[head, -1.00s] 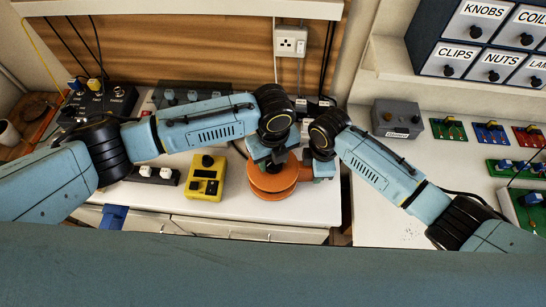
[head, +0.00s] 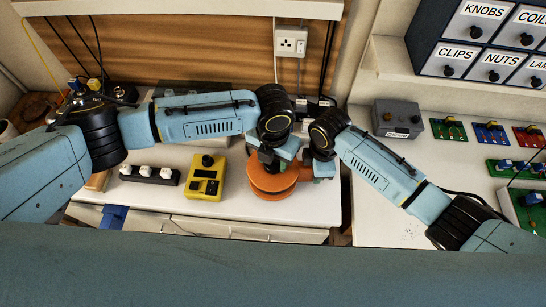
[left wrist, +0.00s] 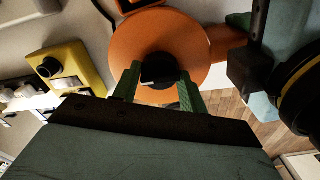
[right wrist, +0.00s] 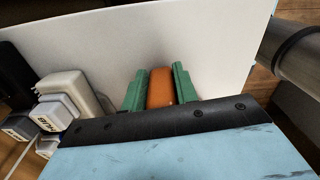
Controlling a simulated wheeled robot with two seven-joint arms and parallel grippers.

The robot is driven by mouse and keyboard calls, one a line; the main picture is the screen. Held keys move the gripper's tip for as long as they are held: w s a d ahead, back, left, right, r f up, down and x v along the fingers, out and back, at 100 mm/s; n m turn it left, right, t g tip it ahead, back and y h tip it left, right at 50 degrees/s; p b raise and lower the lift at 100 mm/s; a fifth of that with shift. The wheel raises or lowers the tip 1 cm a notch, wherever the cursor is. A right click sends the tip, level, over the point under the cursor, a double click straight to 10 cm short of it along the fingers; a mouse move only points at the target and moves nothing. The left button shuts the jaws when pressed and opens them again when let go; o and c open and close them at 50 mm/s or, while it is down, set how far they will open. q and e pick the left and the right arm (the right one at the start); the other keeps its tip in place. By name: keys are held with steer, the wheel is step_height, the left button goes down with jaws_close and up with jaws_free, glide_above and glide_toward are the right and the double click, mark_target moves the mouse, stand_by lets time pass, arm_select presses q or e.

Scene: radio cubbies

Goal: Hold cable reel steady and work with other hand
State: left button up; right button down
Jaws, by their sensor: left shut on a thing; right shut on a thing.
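The orange cable reel (head: 271,187) stands on the white worktop at the middle of the head view. My left gripper (head: 270,160) is over its top. In the left wrist view the green fingers are shut on a black knob (left wrist: 158,70) at the centre of the reel's upper disc (left wrist: 190,45). My right gripper (head: 305,173) is at the reel's right side. In the right wrist view its green fingers are shut on an orange bar (right wrist: 161,88). The bar joins the reel in the left wrist view. The reel's underside is hidden.
A yellow meter box (head: 206,177) and a black strip with white knobs (head: 149,174) stand left of the reel. A grey box (head: 397,119) and several circuit boards are on the right bench. White plugs (right wrist: 58,105) lie near my right gripper. The worktop's front edge is close.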

arm_select(q)
steer(key=shift+w+m, duration=0.1)
steer(key=shift+m, duration=1)
steer(key=o, duration=1)
step_height(320, 180, up, 12)
arm_select(e)
steer(key=c, duration=1)
jaws_free()
